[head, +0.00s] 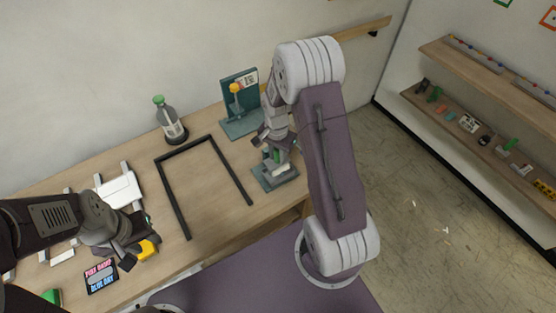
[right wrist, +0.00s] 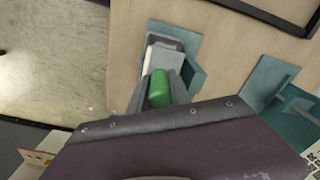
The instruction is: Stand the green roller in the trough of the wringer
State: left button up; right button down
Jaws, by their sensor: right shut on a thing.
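The green roller (right wrist: 160,90) is between the fingers of my right gripper (right wrist: 158,92), which is shut on it. In the head view, this gripper (head: 275,152) is low over a small teal stand (head: 266,184), seemingly the wringer, near the table's right end. The stand also shows in the right wrist view (right wrist: 187,40), with a pale block (right wrist: 163,60) on it just beyond the roller. The roller's lower end and any contact with the trough are hidden. My left gripper (head: 138,248) is over the table's left part beside a yellow thing (head: 148,250); its jaws are unclear.
A teal stand with a yellow knob (head: 235,88) and a panel is behind the right gripper. A green-capped bottle (head: 170,120) stands at the back. A dark open frame (head: 168,190) lies mid-table. A pink-and-blue sign (head: 101,275) lies at the front left. Shelves hang far right.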

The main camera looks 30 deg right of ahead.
aim_at(278, 161)
notch_tip(278, 161, down, 3)
jog(key=shift+d+p, duration=0.1)
jog(key=shift+p, duration=0.2)
jog(key=shift+f, duration=0.3)
